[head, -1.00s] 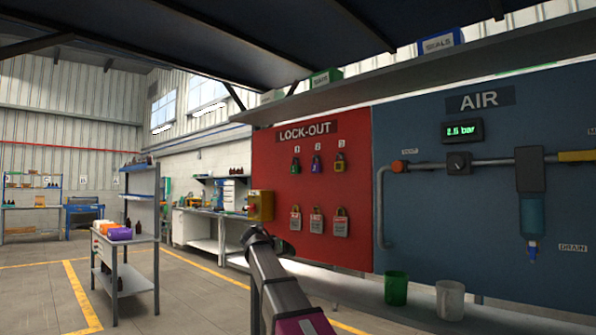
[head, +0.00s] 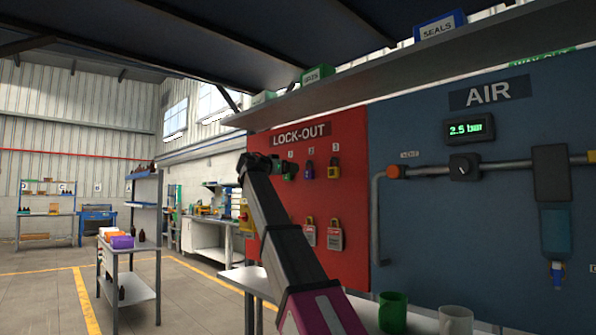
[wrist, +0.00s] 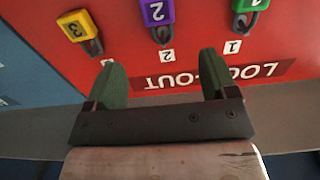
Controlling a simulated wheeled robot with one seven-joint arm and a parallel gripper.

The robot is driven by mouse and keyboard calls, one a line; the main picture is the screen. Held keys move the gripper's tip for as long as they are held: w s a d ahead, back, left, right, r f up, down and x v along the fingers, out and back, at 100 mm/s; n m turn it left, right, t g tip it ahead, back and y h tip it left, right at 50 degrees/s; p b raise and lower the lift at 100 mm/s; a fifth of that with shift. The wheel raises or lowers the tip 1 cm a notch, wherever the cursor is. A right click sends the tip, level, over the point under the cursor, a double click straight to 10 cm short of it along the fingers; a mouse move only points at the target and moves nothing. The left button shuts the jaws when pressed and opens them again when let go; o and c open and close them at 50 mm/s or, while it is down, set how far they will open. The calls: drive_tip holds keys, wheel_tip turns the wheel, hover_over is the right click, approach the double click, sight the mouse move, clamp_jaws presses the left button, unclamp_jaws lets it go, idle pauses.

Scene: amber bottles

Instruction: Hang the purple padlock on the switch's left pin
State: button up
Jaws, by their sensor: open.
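The purple padlock (head: 310,170), numbered 2, hangs on the red lock-out board in the middle of the upper row. In the wrist view the purple padlock (wrist: 157,14) appears upside down at the top. My gripper (wrist: 162,66) is open and empty, its two green fingertips pointing at the board; the padlock lies beyond the gap between them. In the head view my gripper (head: 284,166) is at the left of the padlock row, overlapping the green padlock's area. The yellow switch box (head: 243,214) is partly behind my arm; its pins cannot be made out.
The green padlock (wrist: 248,12) and yellow padlock (wrist: 80,30) hang on either side of the purple one. Tagged padlocks (head: 335,236) hang below. A green cup (head: 392,312) and a pale cup (head: 456,320) stand on the bench. A shelf (head: 400,80) juts out above the board.

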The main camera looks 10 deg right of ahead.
sight(307, 170)
drive_tip(key=x, duration=1.1)
drive_tip(key=shift+d+r, duration=0.15)
drive_tip(key=shift+r, duration=0.1)
drive_tip(key=c, duration=1)
drive_tip(key=shift+c, duration=0.2)
drive_tip(key=shift+r, duration=0.55)
drive_tip(key=v, duration=0.7)
idle(0.5)
